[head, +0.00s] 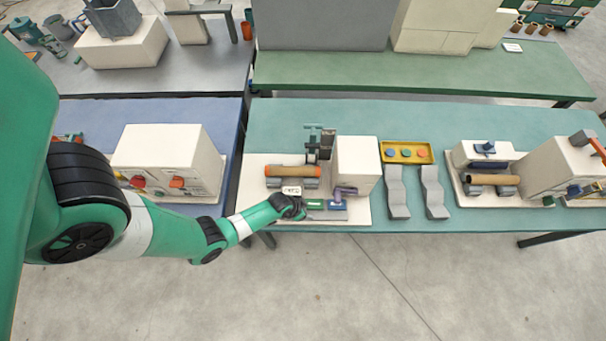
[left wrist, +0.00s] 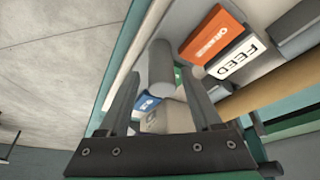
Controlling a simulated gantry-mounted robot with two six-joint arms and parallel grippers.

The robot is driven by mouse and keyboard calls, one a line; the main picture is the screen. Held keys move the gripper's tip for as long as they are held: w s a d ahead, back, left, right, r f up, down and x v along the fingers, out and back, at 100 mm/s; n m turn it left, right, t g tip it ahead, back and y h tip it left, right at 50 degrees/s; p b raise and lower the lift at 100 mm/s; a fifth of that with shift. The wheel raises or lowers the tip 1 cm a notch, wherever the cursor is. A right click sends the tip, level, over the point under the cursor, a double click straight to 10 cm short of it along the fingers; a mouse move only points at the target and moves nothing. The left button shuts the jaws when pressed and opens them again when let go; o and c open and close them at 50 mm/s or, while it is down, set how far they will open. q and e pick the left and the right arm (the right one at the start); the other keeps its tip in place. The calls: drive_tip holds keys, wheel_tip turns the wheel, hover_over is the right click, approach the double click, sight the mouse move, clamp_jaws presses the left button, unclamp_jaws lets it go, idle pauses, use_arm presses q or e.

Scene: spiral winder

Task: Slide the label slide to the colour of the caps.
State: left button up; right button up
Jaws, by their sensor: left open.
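The winder's colour labels lie along the front of its cream base. In the left wrist view an orange label (left wrist: 212,35) sits beside a white FEED label (left wrist: 238,61), with a blue label (left wrist: 148,103) further off and a sliver of green behind a grey rounded piece (left wrist: 161,66). I cannot tell whether that piece is the label slide. In the head view a green label (head: 315,204) and a blue label (head: 337,205) show. My left gripper (head: 302,208) is open low over the labels; its fingers (left wrist: 158,95) straddle the view of the grey piece. My right gripper is out of view.
A yellow tray (head: 384,162) holds blue, green and orange round pieces. A purple lever (head: 345,191) stands close right. Two grey chutes (head: 397,190) stand further right.

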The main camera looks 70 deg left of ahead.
use_arm(q)
drive_tip(key=p+v, duration=0.5)
drive_tip(key=v, duration=0.6)
drive_tip(key=shift+r+p, duration=0.3)
drive_tip(key=shift+p, duration=0.05)
